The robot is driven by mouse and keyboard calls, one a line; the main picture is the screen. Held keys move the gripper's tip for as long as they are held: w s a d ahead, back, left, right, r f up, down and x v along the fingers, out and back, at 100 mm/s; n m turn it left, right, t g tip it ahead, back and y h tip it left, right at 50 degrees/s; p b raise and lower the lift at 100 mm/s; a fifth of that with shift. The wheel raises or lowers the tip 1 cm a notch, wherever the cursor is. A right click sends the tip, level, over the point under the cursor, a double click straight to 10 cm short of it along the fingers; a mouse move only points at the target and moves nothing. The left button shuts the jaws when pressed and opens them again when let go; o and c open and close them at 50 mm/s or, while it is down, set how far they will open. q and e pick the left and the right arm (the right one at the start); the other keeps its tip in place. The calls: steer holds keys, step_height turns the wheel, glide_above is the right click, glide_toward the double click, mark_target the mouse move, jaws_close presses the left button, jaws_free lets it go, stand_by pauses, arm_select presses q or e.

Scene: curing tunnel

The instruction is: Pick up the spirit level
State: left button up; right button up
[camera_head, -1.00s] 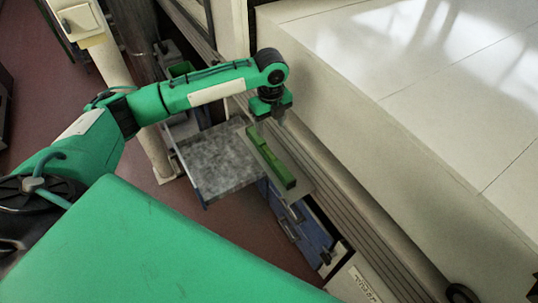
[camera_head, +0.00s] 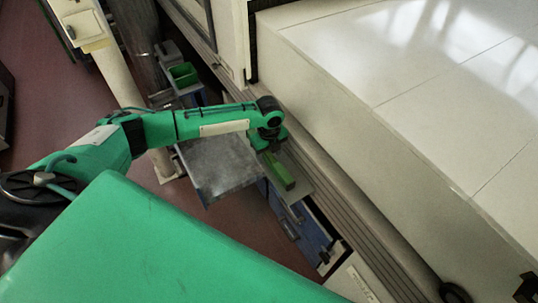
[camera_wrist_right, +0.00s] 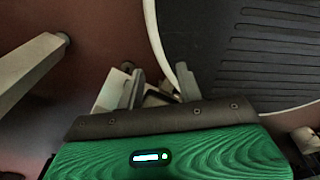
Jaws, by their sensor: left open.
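The spirit level (camera_head: 280,172) appears as a long green bar lying on a narrow grey shelf beside the large pale machine housing, in the head view. My left gripper (camera_head: 269,149) is open and right over the far end of the level. The wrist and hand hide that end, and the fingertips are hard to make out. I cannot tell whether they touch the level. My right gripper (camera_wrist_right: 162,85) shows only in the right wrist view, with its two fingers apart, away from the level.
A grey metal tray surface (camera_head: 217,163) lies just left of the level. Below are blue drawers (camera_head: 312,232). A green bin (camera_head: 183,74) stands further back. The pale housing (camera_head: 370,130) forms a wall on the right. A pale post (camera_head: 120,75) rises at the left.

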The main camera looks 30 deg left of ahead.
arm_select(q)
steer(key=shift+f, duration=0.4)
jaws_close()
steer(key=shift+r, duration=0.1)
